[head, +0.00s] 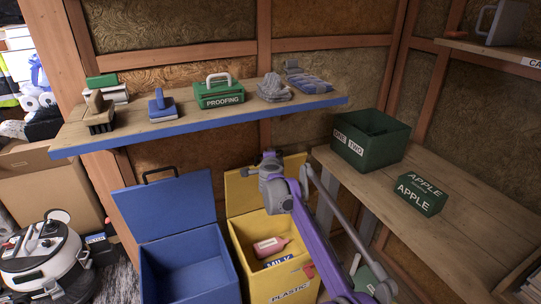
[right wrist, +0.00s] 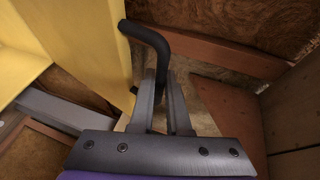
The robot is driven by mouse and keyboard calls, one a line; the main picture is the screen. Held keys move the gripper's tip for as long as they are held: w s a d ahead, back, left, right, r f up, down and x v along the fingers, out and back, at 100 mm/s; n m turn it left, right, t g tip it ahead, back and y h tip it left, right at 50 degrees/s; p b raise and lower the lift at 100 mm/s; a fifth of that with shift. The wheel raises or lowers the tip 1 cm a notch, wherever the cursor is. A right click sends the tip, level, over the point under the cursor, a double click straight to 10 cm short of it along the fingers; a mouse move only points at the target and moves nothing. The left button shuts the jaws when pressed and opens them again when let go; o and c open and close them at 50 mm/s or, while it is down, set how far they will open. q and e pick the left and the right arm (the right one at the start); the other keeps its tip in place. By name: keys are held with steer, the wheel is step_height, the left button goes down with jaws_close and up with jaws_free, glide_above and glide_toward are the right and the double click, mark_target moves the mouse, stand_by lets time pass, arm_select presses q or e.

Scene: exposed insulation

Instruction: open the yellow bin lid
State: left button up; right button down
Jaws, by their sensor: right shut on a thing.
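The yellow bin (head: 246,262) stands open beside the blue bin, labelled "PLASTIC" on its front rim. Its yellow lid (head: 240,190) is raised, standing roughly upright against the wall; its yellow edge fills the left of the right wrist view (right wrist: 122,60). A pink bottle (head: 270,246) and a "MILK" carton (head: 279,261) lie inside the bin. My purple right arm reaches up to the lid's upper right edge. In the right wrist view, my right gripper (right wrist: 162,82) is shut on the lid's bent black handle (right wrist: 150,38). My left gripper does not show.
A blue bin (head: 190,275) with a raised lid stands left of the yellow one. A shelf (head: 160,127) with brushes and a "PROOFING" box (head: 225,95) hangs above. A wooden bench (head: 460,225) with green boxes is at right.

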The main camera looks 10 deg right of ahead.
steer(key=c, duration=0.9)
jaws_free()
steer(key=shift+s, duration=0.1)
steer(key=p+v, duration=0.1)
steer(key=v, duration=0.9)
steer(key=shift+s+r, duration=0.1)
steer(key=shift+s, duration=0.2)
